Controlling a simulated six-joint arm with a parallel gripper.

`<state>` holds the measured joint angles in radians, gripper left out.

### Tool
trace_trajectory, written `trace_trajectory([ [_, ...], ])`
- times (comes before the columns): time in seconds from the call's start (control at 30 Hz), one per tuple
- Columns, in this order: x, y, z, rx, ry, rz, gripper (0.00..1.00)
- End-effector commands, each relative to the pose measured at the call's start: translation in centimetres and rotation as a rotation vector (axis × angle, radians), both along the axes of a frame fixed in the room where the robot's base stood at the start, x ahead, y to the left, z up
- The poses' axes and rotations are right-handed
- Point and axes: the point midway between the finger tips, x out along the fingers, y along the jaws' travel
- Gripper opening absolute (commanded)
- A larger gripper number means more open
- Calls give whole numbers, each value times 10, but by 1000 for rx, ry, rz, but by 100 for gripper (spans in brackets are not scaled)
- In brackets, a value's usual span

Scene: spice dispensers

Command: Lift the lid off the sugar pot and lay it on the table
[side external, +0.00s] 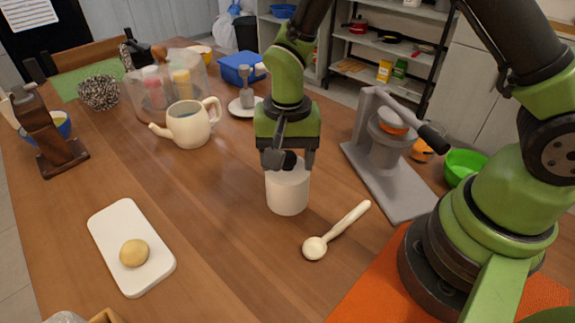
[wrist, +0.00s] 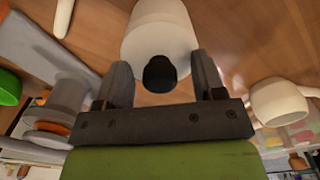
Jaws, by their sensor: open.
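The white sugar pot (side external: 288,192) stands upright on the wooden table, below my gripper (side external: 290,160). A dark round knob shows at the top of the pot, between my fingers in the side view. In the wrist view the pale pot with its lid (wrist: 160,37) and the black knob (wrist: 159,74) lie ahead of and between the two fingers of my gripper (wrist: 163,72). The fingers are open, with a gap on each side of the knob. The seam between lid and pot is hard to make out.
A cream spoon (side external: 336,232) lies right of the pot. A grey press (side external: 385,150) stands to the right, and a cream teapot (side external: 188,124) to the back left. A white board (side external: 112,228) with a round yellow item lies at front left. The table between board and pot is bare.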

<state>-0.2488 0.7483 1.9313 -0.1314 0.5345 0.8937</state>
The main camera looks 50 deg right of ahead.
Motion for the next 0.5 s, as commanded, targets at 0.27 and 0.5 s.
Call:
trace_trajectory([
  [0.27,0,0,1,0,0,0,24],
  [0.5,0,0,1,0,0,0,9],
])
